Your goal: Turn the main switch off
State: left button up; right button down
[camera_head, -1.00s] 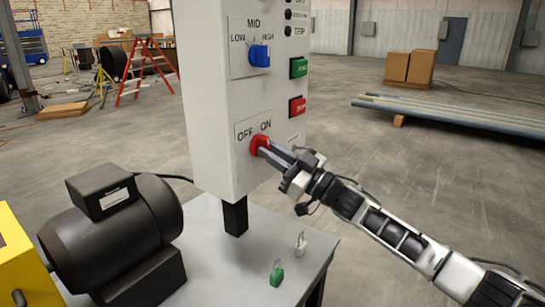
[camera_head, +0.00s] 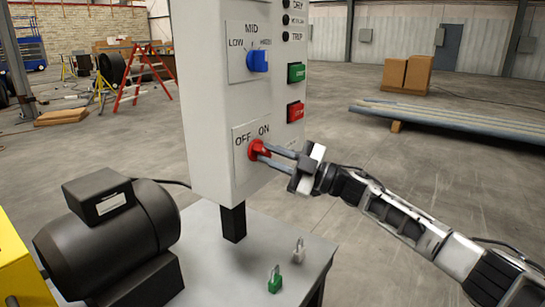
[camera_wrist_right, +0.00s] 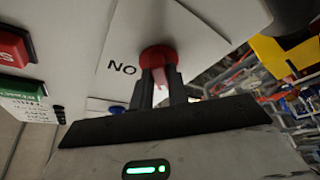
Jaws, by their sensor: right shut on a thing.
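The main switch is a red rotary knob (camera_head: 258,150) on a white plate marked OFF and ON, low on the grey control box (camera_head: 212,100). My right gripper (camera_head: 265,153) reaches in from the right with its two fingers on the knob. In the right wrist view the fingers (camera_wrist_right: 162,85) close on the red knob (camera_wrist_right: 158,58), beside the letters of ON, which appear upside down. The fingers hide part of the knob, so its exact angle is hard to tell. My left gripper does not show.
Above the switch are a blue selector knob (camera_head: 257,61), a green button (camera_head: 296,72) and a red button (camera_head: 295,111). Below, a grey table (camera_head: 205,270) carries a black motor (camera_head: 110,235), a green padlock (camera_head: 275,280) and a pale padlock (camera_head: 299,250).

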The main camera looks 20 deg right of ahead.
dwell(0.4)
jog(key=c, duration=1.4)
grip_release()
jog(key=shift+o, duration=0.2)
jog(key=shift+d, duration=0.1)
pick_arm(q)
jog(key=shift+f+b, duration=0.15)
jog(key=shift+b, duration=0.5)
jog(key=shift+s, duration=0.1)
pick_arm(e)
jog(key=v, duration=1.6)
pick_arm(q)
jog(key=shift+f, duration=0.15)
